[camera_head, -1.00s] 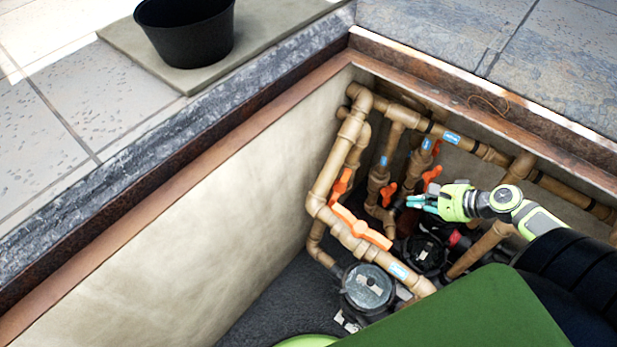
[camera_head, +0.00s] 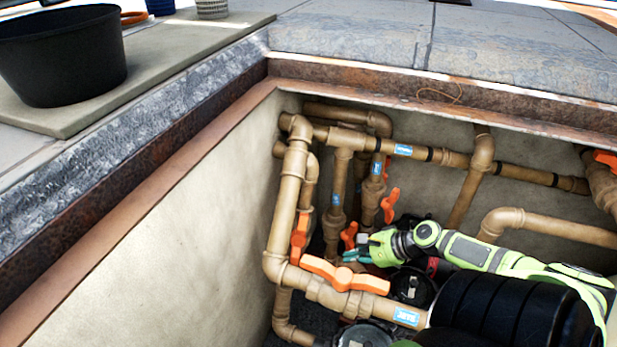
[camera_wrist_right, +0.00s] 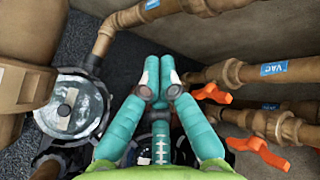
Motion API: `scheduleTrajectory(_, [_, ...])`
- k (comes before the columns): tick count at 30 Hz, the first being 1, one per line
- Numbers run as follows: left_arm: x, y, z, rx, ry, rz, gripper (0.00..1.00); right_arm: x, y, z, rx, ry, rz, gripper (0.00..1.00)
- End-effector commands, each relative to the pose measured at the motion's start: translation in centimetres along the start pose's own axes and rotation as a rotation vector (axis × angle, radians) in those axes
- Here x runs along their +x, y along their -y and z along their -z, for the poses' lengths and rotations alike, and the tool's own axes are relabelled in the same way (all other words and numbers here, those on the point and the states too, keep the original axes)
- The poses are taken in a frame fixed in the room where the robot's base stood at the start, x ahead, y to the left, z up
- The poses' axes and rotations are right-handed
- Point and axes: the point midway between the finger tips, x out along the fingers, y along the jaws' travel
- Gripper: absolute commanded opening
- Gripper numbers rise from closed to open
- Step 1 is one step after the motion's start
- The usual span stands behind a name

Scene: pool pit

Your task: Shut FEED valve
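Several orange valve handles sit on brown pipes in the pit. A long handle (camera_head: 345,276) lies roughly along the front pipe; its blue label (camera_head: 406,316) is too blurred to read. A handle (camera_head: 300,237) is on the left upright pipe, and two more (camera_head: 348,235) (camera_head: 390,205) are on the pipes behind. I cannot tell which is FEED. My right gripper (camera_head: 352,255) is in the pit just below the middle handle, with nothing visibly held. In the wrist view its teal fingers (camera_wrist_right: 158,75) point away with tips close together; handles (camera_wrist_right: 212,93) (camera_wrist_right: 258,152) lie to their right. My left gripper is out of view.
A blue VAC label (camera_wrist_right: 272,69) marks a pipe in the wrist view. A round grey-lidded pump part (camera_wrist_right: 75,107) stands left of the fingers. The pit's left wall (camera_head: 150,235) and rusty rim (camera_head: 180,165) bound the space. A black bucket (camera_head: 62,55) stands outside.

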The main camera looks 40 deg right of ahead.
Motion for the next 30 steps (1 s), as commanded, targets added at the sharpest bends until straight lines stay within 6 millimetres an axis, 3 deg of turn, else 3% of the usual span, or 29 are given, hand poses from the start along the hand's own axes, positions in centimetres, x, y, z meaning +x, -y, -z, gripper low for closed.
scheduleTrajectory(13, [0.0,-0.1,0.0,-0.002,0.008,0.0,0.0,0.8,0.1,0.0,-0.001,0.002,0.002,0.0])
scheduleTrajectory(30, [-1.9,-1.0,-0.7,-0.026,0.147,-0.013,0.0,10.5,0.5,-0.3,-0.005,0.001,0.003,0.0])
